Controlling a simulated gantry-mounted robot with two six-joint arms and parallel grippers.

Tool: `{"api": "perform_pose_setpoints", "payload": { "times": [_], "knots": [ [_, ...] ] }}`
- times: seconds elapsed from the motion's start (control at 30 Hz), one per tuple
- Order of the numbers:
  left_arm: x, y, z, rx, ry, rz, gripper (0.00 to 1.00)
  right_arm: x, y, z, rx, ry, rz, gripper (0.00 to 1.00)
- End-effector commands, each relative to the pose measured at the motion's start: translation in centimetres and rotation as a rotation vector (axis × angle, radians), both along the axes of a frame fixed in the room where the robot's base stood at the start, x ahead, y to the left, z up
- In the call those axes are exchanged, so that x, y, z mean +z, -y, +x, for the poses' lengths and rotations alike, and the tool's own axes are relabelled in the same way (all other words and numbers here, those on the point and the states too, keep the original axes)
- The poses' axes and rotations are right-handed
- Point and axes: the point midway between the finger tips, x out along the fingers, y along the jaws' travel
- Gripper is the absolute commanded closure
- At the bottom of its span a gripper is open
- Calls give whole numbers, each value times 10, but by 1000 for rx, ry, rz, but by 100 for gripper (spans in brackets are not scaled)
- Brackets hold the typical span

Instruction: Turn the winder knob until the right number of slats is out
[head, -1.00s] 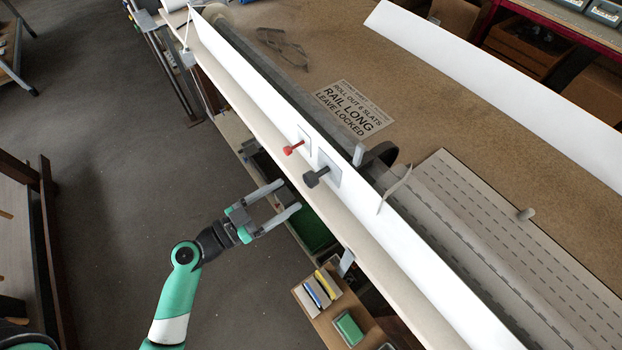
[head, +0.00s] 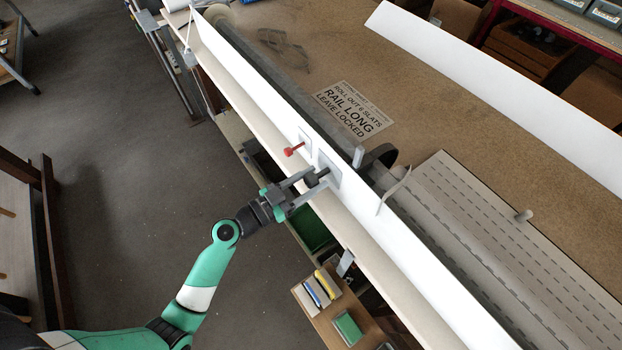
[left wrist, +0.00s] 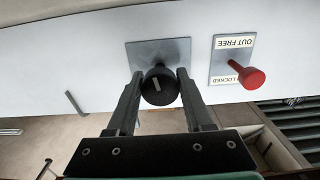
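The black winder knob (left wrist: 159,87) stands out from a grey plate on the white rail's face. Grey slotted slats (head: 480,240) lie on the bench at the right. My right gripper is not in view.
A red lever (left wrist: 248,77) sits beside the knob on a plate labelled "OUT FREE" and "LOCKED"; its tip is by "LOCKED". A tray with green and yellow items (head: 348,328) lies below the bench edge.

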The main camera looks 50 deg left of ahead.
Motion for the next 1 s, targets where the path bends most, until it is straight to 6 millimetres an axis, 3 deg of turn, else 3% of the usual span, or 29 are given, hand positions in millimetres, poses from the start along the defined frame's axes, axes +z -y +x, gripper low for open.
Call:
{"api": "perform_pose_setpoints", "payload": {
  "times": [0.03, 0.17, 0.2, 0.57, 1.0],
  "knots": [
    [0, 0, 0, 0, 0, 0, 76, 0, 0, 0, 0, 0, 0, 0],
    [0, 0, 0, 0, 0, 0, 99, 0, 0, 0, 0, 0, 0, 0],
    [0, 0, 0, 0, 0, 0, 100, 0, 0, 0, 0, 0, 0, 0],
    [0, 0, 0, 0, -7, -56, 100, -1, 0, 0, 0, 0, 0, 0],
    [0, 1, 0, 0, -44, -380, 100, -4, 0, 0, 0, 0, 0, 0]
  ]
}}
